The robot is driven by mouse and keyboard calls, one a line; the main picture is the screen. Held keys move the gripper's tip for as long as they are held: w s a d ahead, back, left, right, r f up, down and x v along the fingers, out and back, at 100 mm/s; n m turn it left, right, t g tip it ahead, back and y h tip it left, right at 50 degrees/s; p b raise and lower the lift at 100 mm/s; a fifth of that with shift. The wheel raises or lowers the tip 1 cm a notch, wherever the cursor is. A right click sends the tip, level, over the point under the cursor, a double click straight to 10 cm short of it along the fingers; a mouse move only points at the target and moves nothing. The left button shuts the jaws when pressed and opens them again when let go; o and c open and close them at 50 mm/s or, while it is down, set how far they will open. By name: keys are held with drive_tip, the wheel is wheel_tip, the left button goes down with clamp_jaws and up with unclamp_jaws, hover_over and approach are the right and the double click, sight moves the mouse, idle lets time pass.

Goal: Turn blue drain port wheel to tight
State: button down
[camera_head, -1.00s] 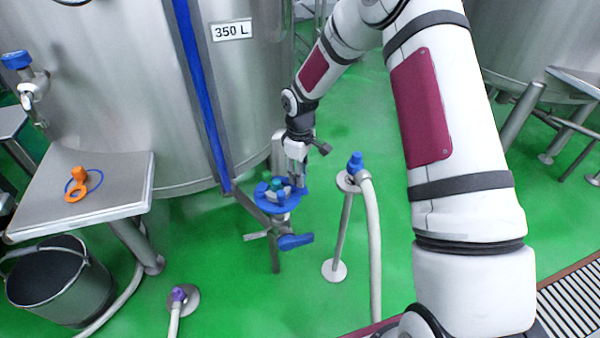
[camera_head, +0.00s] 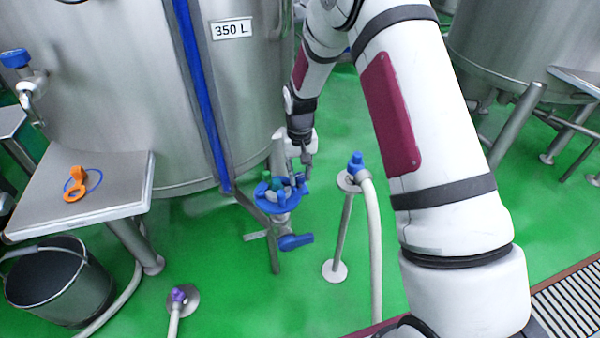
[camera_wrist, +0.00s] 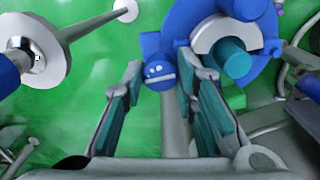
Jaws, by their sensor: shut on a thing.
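The blue drain port wheel (camera_head: 262,199) sits on the valve at the foot of the 350 L tank, with teal-green and grey parts at its middle. In the wrist view the wheel (camera_wrist: 184,20) fills the upper right, around a metal collar and a teal stub. My gripper (camera_head: 303,179) reaches down to the wheel's right side. In the wrist view my gripper (camera_wrist: 160,70) has its two teal-padded fingers on either side of a blue knob (camera_wrist: 158,68) at the wheel's rim, shut on it. The exact finger contact is hard to see.
A blue lever (camera_head: 295,241) sits below the wheel. A post with a blue-capped hose (camera_head: 355,165) stands close to its right. A steel table (camera_head: 120,190) with an orange tag (camera_head: 76,184) and a black bucket (camera_head: 60,285) are at left.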

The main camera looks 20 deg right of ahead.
sight(300, 175)
drive_tip(key=shift+m, duration=0.8)
drive_tip(key=c, duration=1.3)
unclamp_jaws()
drive_tip(key=shift+r, duration=0.1)
drive_tip(key=shift+r, duration=5.9)
